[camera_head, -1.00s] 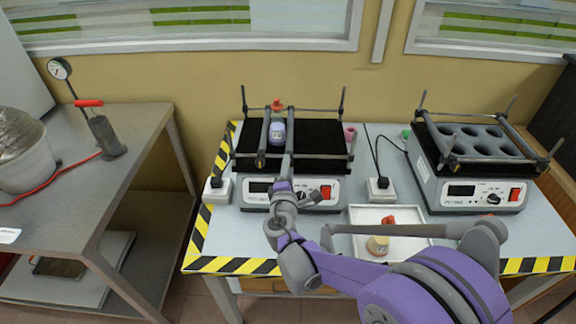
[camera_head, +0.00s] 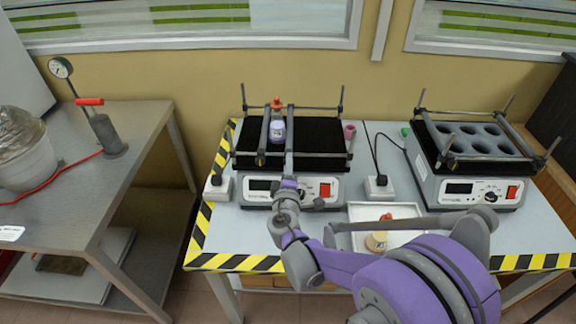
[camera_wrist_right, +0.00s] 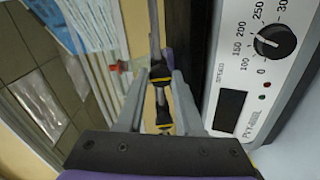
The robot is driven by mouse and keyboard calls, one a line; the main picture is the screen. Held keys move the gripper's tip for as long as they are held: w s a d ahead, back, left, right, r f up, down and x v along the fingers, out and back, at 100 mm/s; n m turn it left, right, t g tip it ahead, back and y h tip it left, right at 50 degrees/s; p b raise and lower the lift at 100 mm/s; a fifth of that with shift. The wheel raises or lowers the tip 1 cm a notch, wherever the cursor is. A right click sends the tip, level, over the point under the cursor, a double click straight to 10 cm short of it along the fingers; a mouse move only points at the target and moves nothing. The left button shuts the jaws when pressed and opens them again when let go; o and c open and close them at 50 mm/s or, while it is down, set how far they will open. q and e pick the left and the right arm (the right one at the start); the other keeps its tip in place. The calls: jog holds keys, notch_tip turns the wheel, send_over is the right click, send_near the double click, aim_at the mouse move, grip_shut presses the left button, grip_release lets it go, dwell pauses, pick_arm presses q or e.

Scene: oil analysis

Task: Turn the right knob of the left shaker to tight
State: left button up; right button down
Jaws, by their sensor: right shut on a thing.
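The left shaker (camera_head: 332,187) stands on the table, with a black platform and two clamp bars. A purple-and-white bottle with an orange-red cap (camera_head: 277,131) stands between the bars. The left bar's dark knob (camera_head: 260,159) is at its front end. My right gripper (camera_head: 287,184) is at the front end of the right bar and hides the knob there in the head view. In the right wrist view, a black-and-yellow knob (camera_wrist_right: 161,73) sits between the fingertips of my right gripper (camera_wrist_right: 157,80), which is shut on it. My left gripper is out of view.
The right shaker (camera_head: 470,190) with a holed block stands to the right. A white tray (camera_head: 358,213) with a small bottle (camera_head: 376,242) lies in front. A power block (camera_head: 379,188) sits between the shakers. The left shaker's dial (camera_wrist_right: 275,42) is close beside the gripper.

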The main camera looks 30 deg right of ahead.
jog(key=c, duration=0.5)
grip_release()
jog(key=shift+c, duration=0.2)
jog(key=v, duration=1)
jog(key=shift+s+a, duration=0.25)
jog(key=shift+s, duration=0.1)
jog(key=shift+r, duration=0.1)
